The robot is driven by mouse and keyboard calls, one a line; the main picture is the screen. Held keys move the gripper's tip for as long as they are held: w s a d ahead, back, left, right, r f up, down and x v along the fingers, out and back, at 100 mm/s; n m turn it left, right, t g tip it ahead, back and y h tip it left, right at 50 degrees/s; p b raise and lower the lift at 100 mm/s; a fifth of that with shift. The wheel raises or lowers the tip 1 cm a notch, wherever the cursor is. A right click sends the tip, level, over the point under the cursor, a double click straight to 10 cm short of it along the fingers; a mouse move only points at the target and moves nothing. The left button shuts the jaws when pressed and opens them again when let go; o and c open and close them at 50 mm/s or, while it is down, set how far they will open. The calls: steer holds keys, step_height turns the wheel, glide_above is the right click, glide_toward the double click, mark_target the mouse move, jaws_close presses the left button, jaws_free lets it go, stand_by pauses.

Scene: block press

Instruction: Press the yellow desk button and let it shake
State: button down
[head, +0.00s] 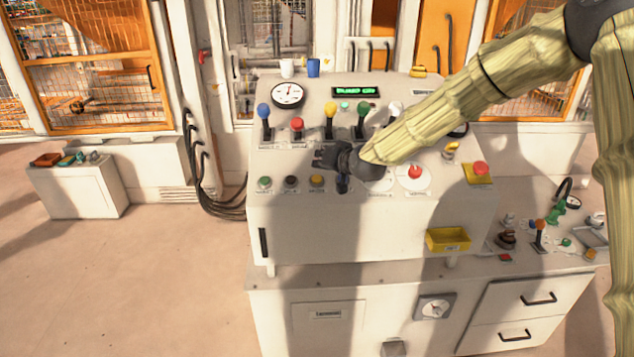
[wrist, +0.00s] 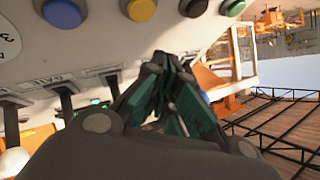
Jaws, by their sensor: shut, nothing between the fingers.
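The yellow desk button (head: 317,180) is a round button in the front row of the grey console, with a label below it. It also shows at the top of the wrist view (wrist: 142,9). My gripper (head: 318,157) is shut and empty, reaching in from the right with its fingers pointing left. In the head view it appears just above the yellow button, between the button row and the levers. In the wrist view the closed fingertips (wrist: 165,62) appear below the yellow button, with a visible gap. The exact height above the panel is unclear.
A black button (head: 291,181) and a green button (head: 265,182) are left of the yellow one. Levers with blue (head: 263,110), red (head: 297,124), yellow (head: 330,107) and green (head: 363,110) knobs stand behind.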

mark_target(320, 180)
steer(key=shift+w+f+b, duration=0.25)
steer(key=shift+f+b, duration=0.05)
steer(key=shift+f, duration=0.35)
steer(key=shift+w+f+b, duration=0.3)
steer(key=shift+f+b, duration=0.05)
steer(key=shift+f, duration=0.25)
steer(key=shift+w+f+b, duration=0.25)
steer(key=shift+f+b, duration=0.05)
steer(key=shift+f, duration=0.35)
steer(key=shift+w+f+b, duration=0.2)
steer(key=shift+f+b, duration=0.15)
steer(key=shift+b, duration=0.05)
steer(key=shift+w+f+b, duration=0.15)
steer(key=shift+f+b, duration=0.25)
steer(key=shift+f, duration=0.05)
stand_by(1.0)
steer(key=shift+r, duration=0.1)
stand_by(0.3)
steer(key=shift+s+r+p, duration=0.3)
steer(key=shift+s+r, duration=0.05)
steer(key=shift+r, duration=0.4)
steer(key=r, duration=0.1)
steer(key=s+r+p, duration=0.1)
steer(key=r, duration=0.1)
steer(key=s+r, duration=0.1)
steer(key=shift+r+p, duration=0.3)
steer(key=shift+p, duration=0.05)
